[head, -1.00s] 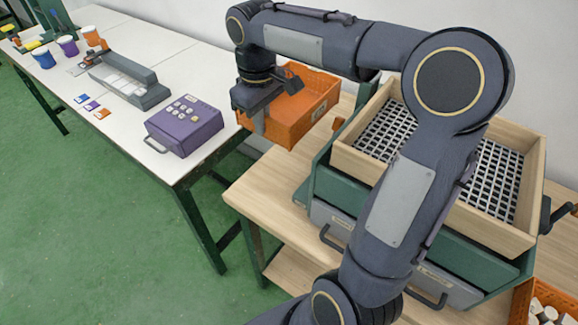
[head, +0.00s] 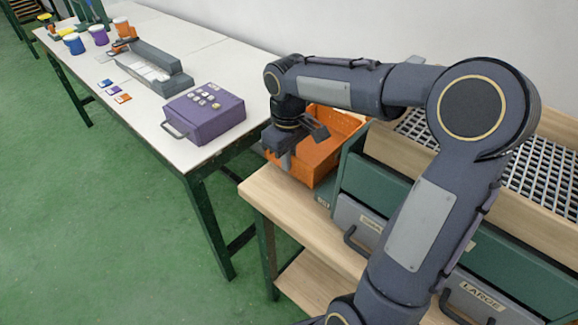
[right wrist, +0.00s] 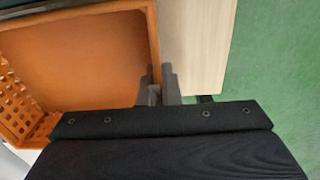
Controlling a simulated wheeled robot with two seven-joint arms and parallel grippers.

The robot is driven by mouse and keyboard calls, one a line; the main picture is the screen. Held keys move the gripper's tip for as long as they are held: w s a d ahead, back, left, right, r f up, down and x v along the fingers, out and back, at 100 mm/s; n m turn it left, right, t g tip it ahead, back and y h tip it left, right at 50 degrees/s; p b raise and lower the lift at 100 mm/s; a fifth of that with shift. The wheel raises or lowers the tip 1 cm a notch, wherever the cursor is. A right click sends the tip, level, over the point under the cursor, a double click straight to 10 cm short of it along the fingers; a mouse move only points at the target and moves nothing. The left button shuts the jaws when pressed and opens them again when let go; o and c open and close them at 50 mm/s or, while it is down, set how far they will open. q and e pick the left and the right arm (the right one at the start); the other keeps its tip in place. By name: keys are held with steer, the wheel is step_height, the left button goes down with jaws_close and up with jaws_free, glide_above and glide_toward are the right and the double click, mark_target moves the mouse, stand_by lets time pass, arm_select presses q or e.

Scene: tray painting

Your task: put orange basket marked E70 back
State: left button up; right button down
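The orange basket (head: 323,158) is at the far left end of the wooden bench, beside the green drawer unit. It is empty, and no E70 mark can be read. I cannot tell whether its base rests fully on the bench top. My right gripper (head: 286,158) is at its near left wall. In the right wrist view the gripper's fingers (right wrist: 158,88) lie on both sides of the basket's wall, shut on it; the basket's inside (right wrist: 80,60) shows at the left. My left gripper is not in view.
The wooden bench (head: 262,199) has a bare strip in front of the basket. The green drawer unit (head: 375,187) with a wooden-framed grid (head: 535,165) stands to the right. A white table (head: 150,120) at the left carries a purple box (head: 205,118) and cups.

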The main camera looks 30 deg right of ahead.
steer(key=shift+f, duration=1.05)
steer(key=shift+f, duration=0.2)
steer(key=c, duration=1.6)
jaws_free()
steer(key=shift+c, duration=0.2)
step_height(320, 180, up, 12)
steer(key=shift+r+p, duration=0.25)
steer(key=shift+p, duration=1)
